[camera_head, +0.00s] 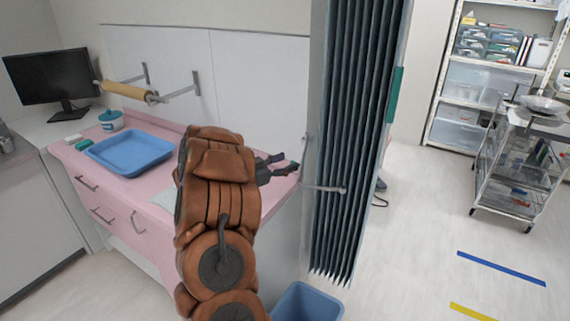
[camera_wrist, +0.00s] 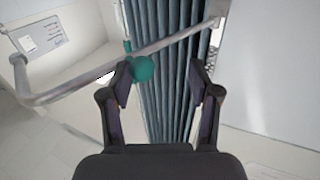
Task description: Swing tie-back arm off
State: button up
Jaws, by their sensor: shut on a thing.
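The folded grey-blue curtain (camera_head: 350,130) hangs at the middle right in the head view and behind my fingers in the wrist view (camera_wrist: 172,110). The tie-back arm (camera_head: 320,188) is a thin pale metal bar across the curtain's front. In the wrist view the bar (camera_wrist: 85,72) runs from a plate at top right to a bend at left. A green ball (camera_wrist: 143,68) shows near my left fingertip.
A pink counter (camera_head: 135,190) with a blue tray (camera_head: 130,151) is at left. A blue bin (camera_head: 307,303) stands on the floor below the curtain. A steel cart (camera_head: 520,165) and shelves (camera_head: 462,118) are at right. The floor between curtain and cart is mostly clear.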

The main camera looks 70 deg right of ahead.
jog(key=shift+w, duration=0.1)
jog(key=v, duration=1.2)
dwell(0.7)
